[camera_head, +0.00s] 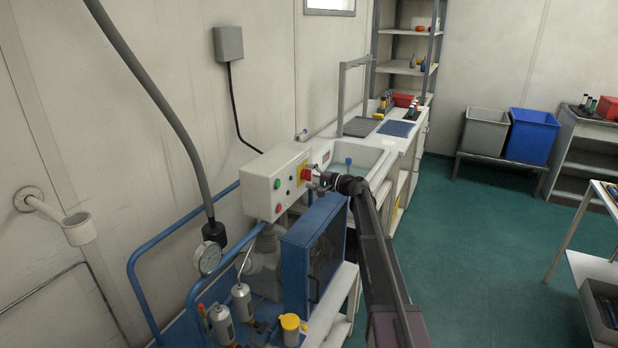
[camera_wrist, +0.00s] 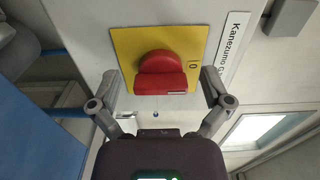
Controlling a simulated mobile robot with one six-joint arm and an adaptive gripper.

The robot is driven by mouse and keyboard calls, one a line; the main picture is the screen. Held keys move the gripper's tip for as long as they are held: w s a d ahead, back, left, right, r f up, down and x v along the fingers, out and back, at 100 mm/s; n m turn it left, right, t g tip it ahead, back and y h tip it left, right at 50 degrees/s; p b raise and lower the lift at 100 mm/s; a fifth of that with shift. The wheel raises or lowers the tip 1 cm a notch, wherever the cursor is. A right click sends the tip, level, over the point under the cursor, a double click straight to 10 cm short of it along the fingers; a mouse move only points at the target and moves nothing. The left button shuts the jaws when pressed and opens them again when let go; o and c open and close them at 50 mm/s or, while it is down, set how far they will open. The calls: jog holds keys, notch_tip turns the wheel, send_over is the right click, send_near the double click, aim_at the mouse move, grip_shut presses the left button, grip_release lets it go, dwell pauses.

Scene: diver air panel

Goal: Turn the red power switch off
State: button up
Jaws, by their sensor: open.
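The red power switch (camera_wrist: 161,73) is a red rotary knob with a raised grip bar on a yellow square plate (camera_wrist: 190,37). In the wrist view it sits between the fingers of my gripper (camera_wrist: 159,88), which are spread open on either side of it. I cannot tell whether the fingers touch it. Marks that look like "I" and "O" show at the plate's right edge. In the head view the switch (camera_head: 305,174) is on the front of a light grey control box (camera_head: 262,186), and my gripper (camera_head: 313,177) is right at it, partly covering it.
A blue-framed unit (camera_head: 312,245), blue pipes and a gauge (camera_head: 207,257) stand below. A white bench with a sink (camera_head: 345,160) runs behind. The green floor (camera_head: 470,240) to the right is open.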

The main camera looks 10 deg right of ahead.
jog(key=shift+d, duration=0.1)
jog(key=v, duration=1.2)
jog(key=shift+s+a, duration=0.1)
jog(key=shift+a, duration=0.1)
dwell(0.3)
jog(key=s+a+f+n+g+h+p, duration=0.1)
jog(key=s+a+f+n+g+h, duration=0.1)
jog(key=s+a+f, duration=0.3)
jog(key=s+a+f+n+g+h+p, duration=0.1)
jog(key=s+a+f+g+h, duration=0.15)
jog(key=s, duration=0.55)
jog(key=s+a+f+n+g+h+p, duration=0.1)
jog(key=s+a+f+n+g+h, duration=0.1)
jog(key=s+a+f+g, duration=0.3)
jog(key=s+d+n+h+p, duration=0.1)
jog(key=s+h, duration=0.3)
jog(key=s, duration=0.6)
jog(key=s+d+f+n+g+h, duration=0.1)
jog(key=s+d+h, duration=0.2)
jog(key=s, duration=0.7)
jog(key=shift+s+h+p, duration=0.2)
jog(key=shift+h+p, duration=0.2)
jog(key=shift+h, duration=0.15)
jog(key=shift+f, duration=0.15)
